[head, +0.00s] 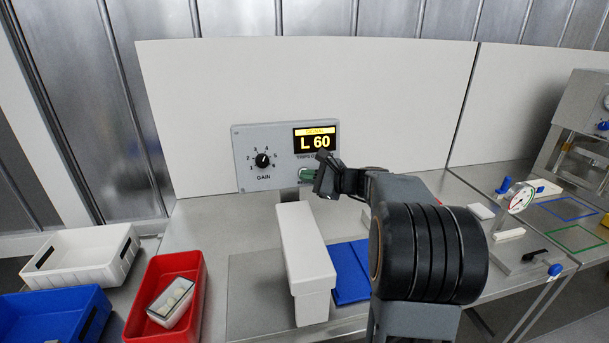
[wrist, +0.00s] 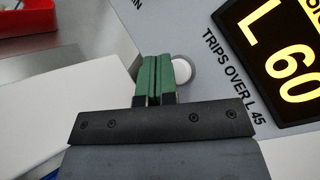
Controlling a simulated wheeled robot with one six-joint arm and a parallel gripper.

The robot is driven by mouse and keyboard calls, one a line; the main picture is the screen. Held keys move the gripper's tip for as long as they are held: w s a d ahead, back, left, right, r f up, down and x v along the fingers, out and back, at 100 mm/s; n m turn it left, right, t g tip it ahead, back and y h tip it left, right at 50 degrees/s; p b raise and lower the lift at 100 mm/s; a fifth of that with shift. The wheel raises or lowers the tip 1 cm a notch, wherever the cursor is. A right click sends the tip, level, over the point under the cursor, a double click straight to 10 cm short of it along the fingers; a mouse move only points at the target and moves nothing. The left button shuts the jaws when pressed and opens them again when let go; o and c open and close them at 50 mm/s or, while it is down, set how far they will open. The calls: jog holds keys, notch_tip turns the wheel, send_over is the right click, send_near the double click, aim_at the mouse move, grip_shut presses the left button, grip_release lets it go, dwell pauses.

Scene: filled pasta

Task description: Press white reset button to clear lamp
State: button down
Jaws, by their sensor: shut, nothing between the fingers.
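The white reset button (wrist: 182,70) is on the grey control panel (head: 245,180), in a round grey surround below the display. In the wrist view my gripper (wrist: 156,60) has its two green fingertips together and empty, just left of the button and overlapping its edge. I cannot tell whether they touch it. In the head view my gripper (head: 306,174) is at the panel's lower right and hides the button. The display (head: 315,139) reads "L 60" under an amber strip; the wrist view shows "TRIPS OVER L 45" beside it. I make out no separate lamp.
A GAIN knob (head: 263,160) is on the panel's left. A white block-shaped housing (head: 305,245) stands in front of the panel, with a blue tray (head: 352,285) beside it. Red (head: 190,262), white (head: 85,245) and blue bins are at left. A dial gauge (head: 521,198) stands at right.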

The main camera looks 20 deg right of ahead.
jog(key=shift+w, duration=0.25)
jog(key=shift+w+d+f, duration=0.1)
jog(key=shift+w+f, duration=0.05)
jog(key=shift+w, duration=0.25)
dwell(0.7)
jog(key=shift+s, duration=0.1)
dwell(0.3)
jog(key=shift+s+r+b, duration=0.2)
jog(key=shift+s+b, duration=0.15)
jog(key=shift+s, duration=0.35)
jog(key=shift+s+a+r+b, duration=0.15)
jog(key=shift+s+a+b, duration=0.05)
jog(key=shift+s, duration=0.6)
jog(key=shift+s+a+r+b, duration=0.15)
jog(key=shift+s+a, duration=0.1)
jog(key=shift+s, duration=0.55)
jog(key=shift+s+a+r+b, duration=0.1)
jog(key=shift+s+a+b, duration=0.1)
jog(key=shift+s, duration=0.6)
